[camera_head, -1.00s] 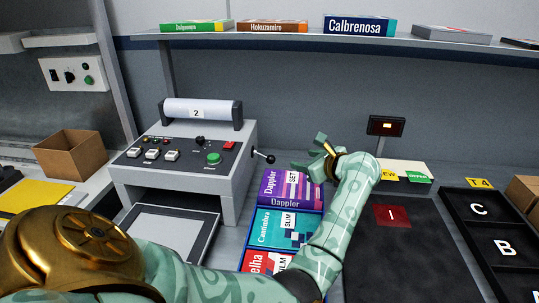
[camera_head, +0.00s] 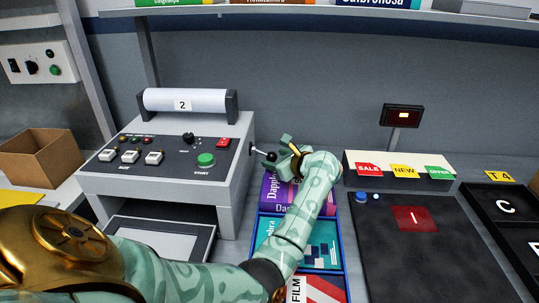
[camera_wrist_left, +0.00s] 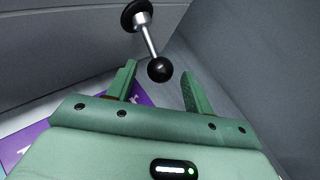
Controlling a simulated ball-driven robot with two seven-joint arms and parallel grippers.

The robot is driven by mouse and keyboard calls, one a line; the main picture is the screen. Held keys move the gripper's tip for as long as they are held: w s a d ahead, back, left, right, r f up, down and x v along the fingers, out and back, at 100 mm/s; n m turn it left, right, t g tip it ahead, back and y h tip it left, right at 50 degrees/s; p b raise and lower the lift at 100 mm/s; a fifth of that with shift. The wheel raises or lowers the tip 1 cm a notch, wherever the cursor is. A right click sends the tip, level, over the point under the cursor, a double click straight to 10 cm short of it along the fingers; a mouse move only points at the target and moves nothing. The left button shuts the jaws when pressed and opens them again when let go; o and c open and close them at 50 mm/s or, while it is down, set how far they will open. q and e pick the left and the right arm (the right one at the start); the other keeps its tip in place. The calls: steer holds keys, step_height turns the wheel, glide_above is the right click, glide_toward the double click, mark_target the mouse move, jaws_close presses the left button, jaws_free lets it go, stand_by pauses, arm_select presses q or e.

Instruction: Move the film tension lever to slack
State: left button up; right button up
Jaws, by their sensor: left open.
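The film tension lever is a short metal rod with a black ball knob (camera_head: 271,157), sticking out of the right side of the grey wrapping machine (camera_head: 232,176). In the left wrist view the lever (camera_wrist_left: 160,69) comes down from a round black pivot. My left gripper (camera_head: 285,150) is open beside the lever. In the left wrist view the knob sits between the two fingertips (camera_wrist_left: 160,85), with a gap on each side. No slack marking is readable. My right gripper is not in view.
A blue tray (camera_head: 257,228) with several boxed products lies under my left arm. A dark pad with a red display (camera_head: 415,218) is to the right. A small screen (camera_head: 403,115) stands behind it. An open cardboard box (camera_head: 40,158) is at the left.

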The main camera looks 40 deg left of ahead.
arm_select(q)
steer(key=shift+w+a+f, duration=0.1)
steer(key=shift+a+f, duration=0.1)
steer(key=shift+a, duration=0.3)
steer(key=c, duration=1)
steer(key=shift+o, duration=0.2)
steer(key=shift+r, duration=0.1)
